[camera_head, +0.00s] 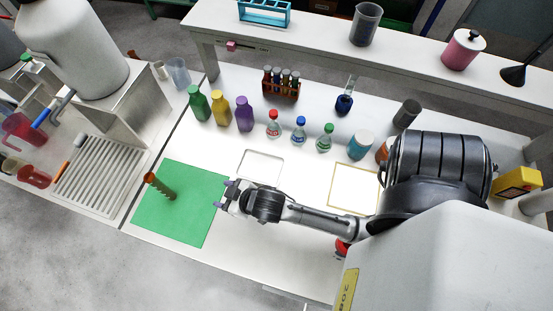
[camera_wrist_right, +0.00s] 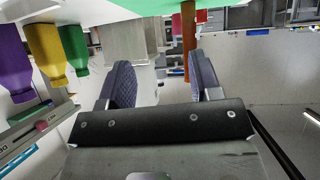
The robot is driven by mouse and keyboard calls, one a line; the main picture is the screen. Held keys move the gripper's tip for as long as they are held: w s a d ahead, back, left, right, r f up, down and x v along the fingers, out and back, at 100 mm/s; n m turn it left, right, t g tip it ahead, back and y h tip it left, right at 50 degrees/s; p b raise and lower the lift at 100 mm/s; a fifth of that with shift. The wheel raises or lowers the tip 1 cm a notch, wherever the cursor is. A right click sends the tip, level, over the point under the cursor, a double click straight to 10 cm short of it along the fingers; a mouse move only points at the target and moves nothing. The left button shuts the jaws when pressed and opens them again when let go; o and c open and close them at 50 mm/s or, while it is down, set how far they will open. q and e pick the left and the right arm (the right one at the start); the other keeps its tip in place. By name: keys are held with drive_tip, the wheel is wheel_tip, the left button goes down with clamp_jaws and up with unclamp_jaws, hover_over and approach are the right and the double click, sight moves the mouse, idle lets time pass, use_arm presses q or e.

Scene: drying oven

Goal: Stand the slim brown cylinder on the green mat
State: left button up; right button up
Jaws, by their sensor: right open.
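The slim brown cylinder (camera_head: 160,187) stands upright on the green mat (camera_head: 190,228), at its upper middle. It also shows in the right wrist view (camera_wrist_right: 189,40), upside down there, its far end partly hidden behind a finger. My right gripper (camera_head: 221,192) is open and empty at the right edge of the mat, to the right of the cylinder and apart from it. Its two fingers show spread in the right wrist view (camera_wrist_right: 163,82). My left gripper is not in view.
A white tray (camera_head: 262,154) lies right of the mat. A ribbed drying rack (camera_head: 100,178) is at left.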

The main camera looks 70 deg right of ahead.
drive_tip(key=s+g, duration=0.2)
drive_tip(key=s, duration=0.3)
drive_tip(key=s+n+g, duration=0.1)
drive_tip(key=s+g, duration=0.2)
drive_tip(key=s, duration=0.3)
drive_tip(key=s+d+g, duration=0.1)
drive_tip(key=s+g, duration=0.2)
drive_tip(key=s, duration=0.3)
drive_tip(key=shift+f+n+y, duration=0.3)
drive_tip(key=shift+f+n, duration=0.05)
drive_tip(key=shift+n, duration=0.05)
